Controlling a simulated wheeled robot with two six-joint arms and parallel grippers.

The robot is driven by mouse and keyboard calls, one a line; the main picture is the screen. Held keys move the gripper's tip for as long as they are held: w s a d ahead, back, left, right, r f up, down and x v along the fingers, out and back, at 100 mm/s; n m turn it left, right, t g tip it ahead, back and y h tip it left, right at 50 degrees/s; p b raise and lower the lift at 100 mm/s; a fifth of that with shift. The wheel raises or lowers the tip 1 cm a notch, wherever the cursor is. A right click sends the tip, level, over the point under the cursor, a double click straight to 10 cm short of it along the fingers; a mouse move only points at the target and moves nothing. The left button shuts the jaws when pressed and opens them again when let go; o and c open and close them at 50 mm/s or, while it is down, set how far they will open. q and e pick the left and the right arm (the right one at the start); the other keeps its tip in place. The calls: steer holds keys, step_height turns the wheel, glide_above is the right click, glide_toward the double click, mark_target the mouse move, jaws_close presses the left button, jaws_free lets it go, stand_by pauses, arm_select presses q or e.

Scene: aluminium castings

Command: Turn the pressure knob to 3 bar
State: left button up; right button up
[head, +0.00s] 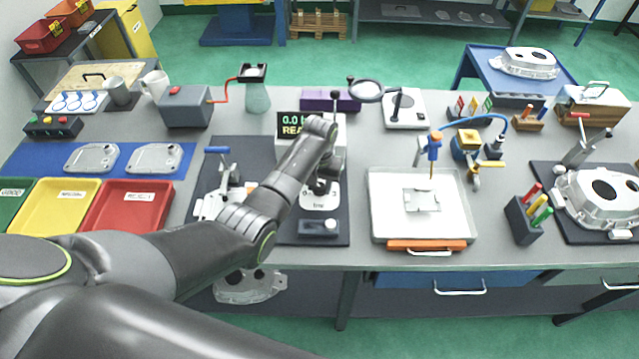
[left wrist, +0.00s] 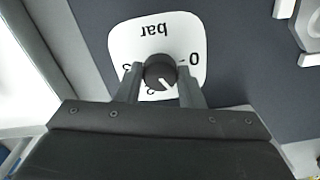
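The pressure knob (left wrist: 160,72) is a small black round knob with a white pointer line, on a white dial plate (left wrist: 187,33) marked "bar". In the left wrist view the dial is upside down: 0 is at the right, 2 at the bottom, and a partly covered 3 at the left. The pointer slants to the lower right, between 0 and 2. My left gripper (left wrist: 160,80) has one finger on each side of the knob, seemingly touching it. In the head view the dial plate (head: 319,204) shows below my left wrist; the knob is hard to make out. My right gripper is not in view.
A display (head: 291,124) behind my arm starts with "0.0" and is partly covered. A toggle clamp (head: 215,190) stands to the left, a white tray (head: 378,222) to the right. A small grey block (head: 319,227) lies in front of the dial.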

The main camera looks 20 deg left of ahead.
arm_select(q)
steer(key=shift+c, duration=1.4)
